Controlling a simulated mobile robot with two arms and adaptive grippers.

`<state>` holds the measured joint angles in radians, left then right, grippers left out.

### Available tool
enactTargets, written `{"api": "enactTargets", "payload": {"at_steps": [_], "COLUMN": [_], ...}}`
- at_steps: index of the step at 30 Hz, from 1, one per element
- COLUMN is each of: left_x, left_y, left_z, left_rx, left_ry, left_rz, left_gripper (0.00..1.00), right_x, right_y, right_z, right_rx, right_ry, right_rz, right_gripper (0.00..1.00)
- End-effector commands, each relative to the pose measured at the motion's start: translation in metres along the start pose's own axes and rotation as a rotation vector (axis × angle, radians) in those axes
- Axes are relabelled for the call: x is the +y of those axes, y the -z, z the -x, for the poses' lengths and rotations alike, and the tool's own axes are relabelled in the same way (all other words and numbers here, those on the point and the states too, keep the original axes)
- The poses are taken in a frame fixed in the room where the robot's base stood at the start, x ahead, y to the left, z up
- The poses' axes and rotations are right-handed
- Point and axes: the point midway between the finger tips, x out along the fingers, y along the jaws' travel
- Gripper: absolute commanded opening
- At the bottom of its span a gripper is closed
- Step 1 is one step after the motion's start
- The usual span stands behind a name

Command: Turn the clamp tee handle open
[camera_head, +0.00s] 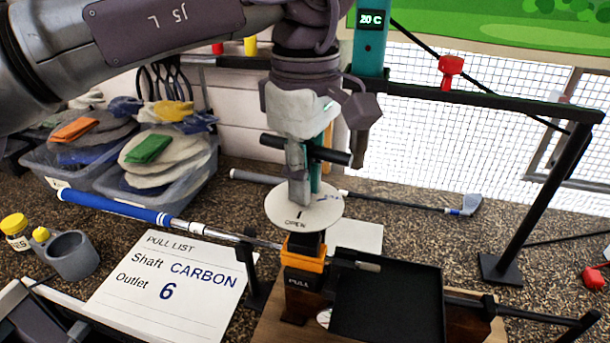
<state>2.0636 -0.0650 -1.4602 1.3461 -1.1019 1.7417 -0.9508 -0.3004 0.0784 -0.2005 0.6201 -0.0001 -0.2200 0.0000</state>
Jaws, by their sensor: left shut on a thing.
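The clamp (303,262) has an orange and black body marked PULL. Above it is a pale round dial (285,208) with a mark and the word OPEN. The dark bar of the tee handle (338,157) stands above the dial, its two ends sticking out left and right. My left gripper (300,185) comes down from above and is shut on the tee handle; its fingers hide the bar's middle. A golf club with a blue grip (110,205) lies with its shaft running towards the clamp. My right gripper is not in view.
A black tray (388,308) sits right of the clamp. A pull list sheet (165,285) reads CARBON, outlet 6. A grey cup (72,256) and bins of cloths (180,190) stand left. Another club (405,203) lies behind. A black stand (535,200) rises at right.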

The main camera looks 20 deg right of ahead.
Motion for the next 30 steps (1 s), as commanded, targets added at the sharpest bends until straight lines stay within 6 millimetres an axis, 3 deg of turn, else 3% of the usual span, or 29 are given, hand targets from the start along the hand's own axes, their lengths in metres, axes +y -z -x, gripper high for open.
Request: {"api": "enactTargets", "payload": {"at_steps": [30], "left_x": [0.0003], "left_y": [-0.0004], "left_z": [-0.0002], "left_rx": [-0.001], "left_ry": [0.0], "left_rz": [0.124], "left_gripper": [0.0], "right_x": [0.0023], "right_y": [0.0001], "right_z": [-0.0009], "right_rx": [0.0], "right_ry": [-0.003], "right_rz": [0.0], "right_gripper": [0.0]}}
